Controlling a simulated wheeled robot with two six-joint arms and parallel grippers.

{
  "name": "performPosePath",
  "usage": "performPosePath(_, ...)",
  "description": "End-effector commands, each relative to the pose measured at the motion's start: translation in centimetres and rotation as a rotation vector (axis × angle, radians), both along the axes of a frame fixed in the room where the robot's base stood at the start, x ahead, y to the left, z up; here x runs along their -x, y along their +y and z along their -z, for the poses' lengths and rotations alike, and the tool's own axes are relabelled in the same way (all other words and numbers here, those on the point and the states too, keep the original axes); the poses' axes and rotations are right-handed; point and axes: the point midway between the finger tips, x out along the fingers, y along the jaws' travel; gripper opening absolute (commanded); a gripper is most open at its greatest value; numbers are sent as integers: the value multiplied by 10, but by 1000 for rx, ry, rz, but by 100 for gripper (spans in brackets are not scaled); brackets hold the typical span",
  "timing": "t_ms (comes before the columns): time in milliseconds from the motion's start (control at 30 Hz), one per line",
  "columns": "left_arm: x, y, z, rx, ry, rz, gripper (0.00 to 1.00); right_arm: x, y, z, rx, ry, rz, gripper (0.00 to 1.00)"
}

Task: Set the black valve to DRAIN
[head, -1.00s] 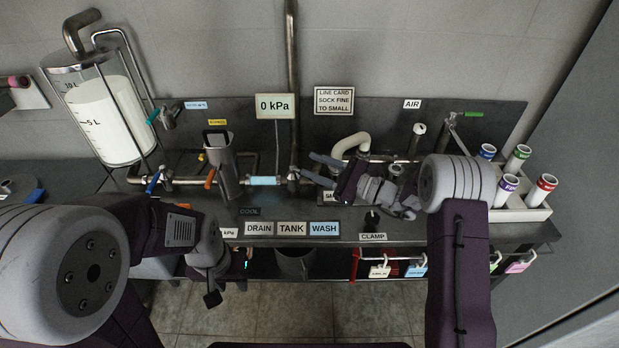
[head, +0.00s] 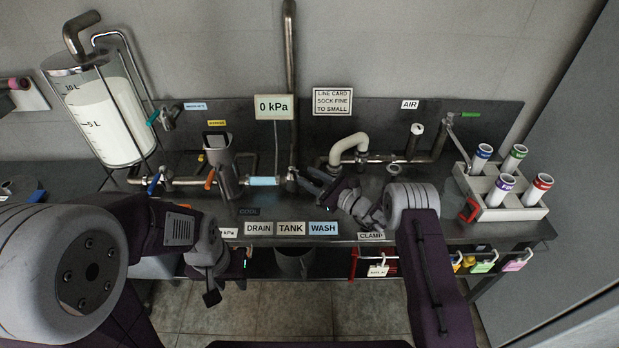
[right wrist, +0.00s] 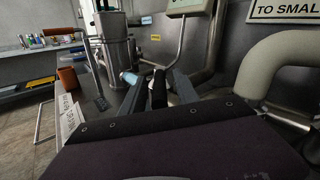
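The black valve's handle (right wrist: 159,88) appears in the right wrist view as a dark upright bar between the fingers of my right gripper (right wrist: 158,95). I cannot tell whether they touch it. In the head view this gripper (head: 311,181) is open, just right of the vertical pipe's foot; the handle is not clear there. The DRAIN label (head: 258,228), TANK label (head: 291,228) and WASH label (head: 323,228) line the bench's front edge. My left gripper (head: 212,297) hangs low in front of the bench at left; its fingers are not clear.
A metal jug (head: 222,165), orange handle (head: 210,178) and blue handle (head: 154,184) stand left on the pipe line. A thick beige bent pipe (head: 349,142) rises close right of my right gripper. A rack (head: 515,208) of capped tubes stands far right.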

Motion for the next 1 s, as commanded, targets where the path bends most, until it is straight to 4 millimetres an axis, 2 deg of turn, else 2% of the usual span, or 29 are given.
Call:
performPosePath(267, 0, 0, 0, 0, 0, 0, 36, -2, 3, 0, -1, 1, 0, 37)
performPosePath(367, 0, 0, 0, 0, 0, 0, 36, -2, 3, 0, 0, 0, 0, 12)
performPosePath(400, 0, 0, 0, 0, 0, 0, 36, -2, 3, 0, 0, 0, 0, 1)
performPosePath(1000, 0, 0, 0, 0, 0, 0, 36, -2, 3, 0, 1, 1, 0, 0)
